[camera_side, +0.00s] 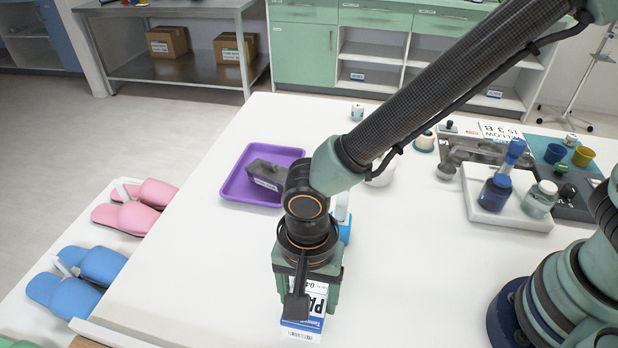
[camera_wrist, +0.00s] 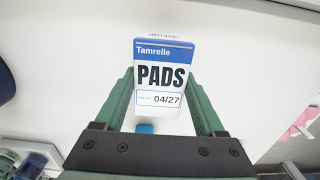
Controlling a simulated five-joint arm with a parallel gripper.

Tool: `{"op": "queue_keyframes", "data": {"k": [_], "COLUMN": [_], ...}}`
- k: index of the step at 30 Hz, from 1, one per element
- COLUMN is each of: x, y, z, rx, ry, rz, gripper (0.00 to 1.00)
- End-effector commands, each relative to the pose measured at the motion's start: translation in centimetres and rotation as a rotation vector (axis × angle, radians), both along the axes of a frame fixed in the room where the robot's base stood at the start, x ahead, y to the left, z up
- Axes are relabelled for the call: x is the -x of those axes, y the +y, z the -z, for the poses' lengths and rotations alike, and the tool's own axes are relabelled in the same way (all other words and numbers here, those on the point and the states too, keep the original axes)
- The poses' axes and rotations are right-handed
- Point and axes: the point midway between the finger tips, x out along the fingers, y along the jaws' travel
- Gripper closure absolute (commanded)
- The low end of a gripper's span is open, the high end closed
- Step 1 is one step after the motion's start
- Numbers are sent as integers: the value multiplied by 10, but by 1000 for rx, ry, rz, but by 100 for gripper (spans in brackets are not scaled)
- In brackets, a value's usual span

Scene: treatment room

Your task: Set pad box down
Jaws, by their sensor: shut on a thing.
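The pad box (camera_side: 302,325) is white with a blue band and the word PADS. It is between the jaws of my gripper (camera_side: 306,290) near the front of the white table (camera_side: 400,260) in the side view. In the wrist view the pad box (camera_wrist: 163,75) shows its label, "Tamrelle PADS 04/27", facing the camera. My gripper's green fingers (camera_wrist: 163,103) are shut on its two sides. Whether the box's lower end touches the table I cannot tell. Its upper part is partly hidden by my gripper in the side view.
A white tray (camera_side: 513,217) with a blue bottle (camera_side: 495,193) and a clear jar (camera_side: 540,199) stands at right. The table around the pad box is mostly clear.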

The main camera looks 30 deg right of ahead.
Motion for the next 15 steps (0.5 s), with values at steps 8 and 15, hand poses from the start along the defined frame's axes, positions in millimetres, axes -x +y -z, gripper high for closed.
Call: {"op": "queue_keyframes", "data": {"k": [8, 15], "x": [1, 0], "y": [-1, 0], "z": [34, 38], "rx": [3, -1], "ry": [3, -1], "rz": [0, 0], "gripper": [87, 87]}}
